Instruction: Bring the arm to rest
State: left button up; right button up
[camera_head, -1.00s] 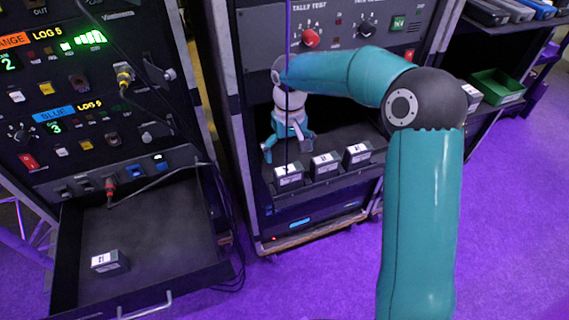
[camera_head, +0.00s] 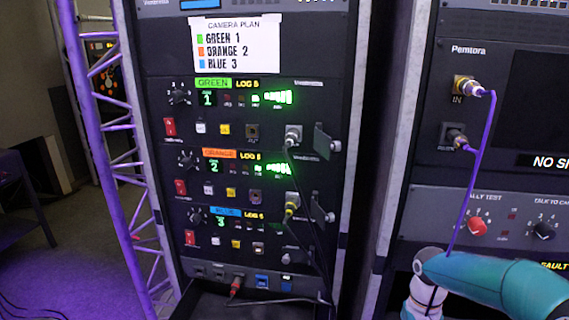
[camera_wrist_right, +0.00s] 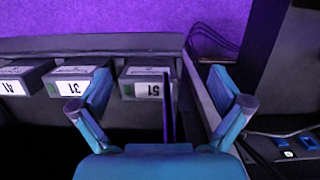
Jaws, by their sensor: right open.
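My right arm (camera_head: 500,282), teal with a pale wrist, enters the head view at the lower right, in front of the right rack. Its gripper is below that picture. In the right wrist view my right gripper (camera_wrist_right: 163,88) is open, its two teal fingers wide apart. A thin dark purple strand (camera_wrist_right: 168,110) shows between the fingers, and they do not close on it. Dark boxes with white labels, among them one box (camera_wrist_right: 140,72), sit in a row beyond the fingers. My left gripper is in neither current view.
The left rack has three camera units, with a camera plan sign (camera_head: 236,45) above. A purple cable (camera_head: 480,150) hangs from the right rack's IN socket past my arm. Black cables hang at the left rack. A purple truss (camera_head: 115,150) stands at the left.

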jog(key=s+a+f+y+p, duration=0.2)
jog(key=s+a+f, duration=0.65)
jog(key=s, duration=0.25)
jog(key=s+a+f+y+p, duration=0.2)
jog(key=s+a+f+p, duration=0.1)
jog(key=s+a+f, duration=0.55)
jog(key=shift+w+a+r+t, duration=0.15)
jog(key=shift+w+r+t, duration=0.15)
jog(key=shift+w+t, duration=0.35)
jog(key=shift+w+a+r+t, duration=0.15)
jog(key=shift+w+r+t, duration=0.15)
jog(key=shift+w+t, duration=0.35)
jog(key=shift+s, duration=0.1)
